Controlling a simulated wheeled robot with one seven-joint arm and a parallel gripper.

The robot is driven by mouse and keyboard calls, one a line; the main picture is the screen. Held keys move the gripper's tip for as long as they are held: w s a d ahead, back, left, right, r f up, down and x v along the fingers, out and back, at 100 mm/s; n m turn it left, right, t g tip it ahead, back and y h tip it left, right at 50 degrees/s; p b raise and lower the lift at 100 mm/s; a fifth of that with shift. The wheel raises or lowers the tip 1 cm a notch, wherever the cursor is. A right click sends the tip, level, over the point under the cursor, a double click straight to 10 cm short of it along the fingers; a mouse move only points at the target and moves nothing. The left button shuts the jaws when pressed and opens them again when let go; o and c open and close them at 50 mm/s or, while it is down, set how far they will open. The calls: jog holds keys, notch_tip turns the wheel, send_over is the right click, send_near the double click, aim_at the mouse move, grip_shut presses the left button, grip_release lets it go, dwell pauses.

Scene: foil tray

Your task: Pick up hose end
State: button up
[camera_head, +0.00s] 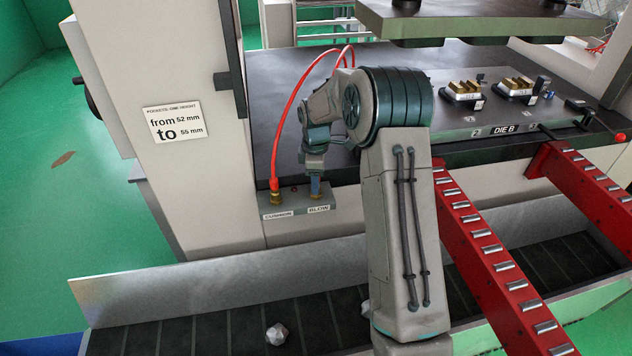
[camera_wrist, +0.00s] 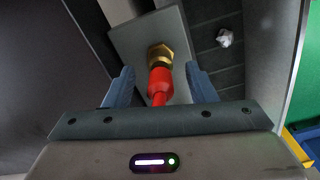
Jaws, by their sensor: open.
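A red hose end (camera_wrist: 160,80) with a brass fitting (camera_wrist: 160,56) sits at a grey block (camera_wrist: 130,42) in the wrist view. My gripper (camera_wrist: 160,71) is open, with one blue finger on each side of the red sleeve and a gap showing on both sides. In the head view my gripper (camera_head: 316,190) is low over the BLOW label of the grey port block (camera_head: 296,203), and hides what is at that port. Another red hose (camera_head: 275,150) arches down to a brass fitting at the CUSHION label.
My arm stands in front of the dark press bed (camera_head: 290,75). Red roller rails (camera_head: 480,240) stand to the right. A pale column (camera_head: 165,60) rises left of the ports.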

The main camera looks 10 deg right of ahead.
jog(key=shift+f, duration=0.2)
grip_shut()
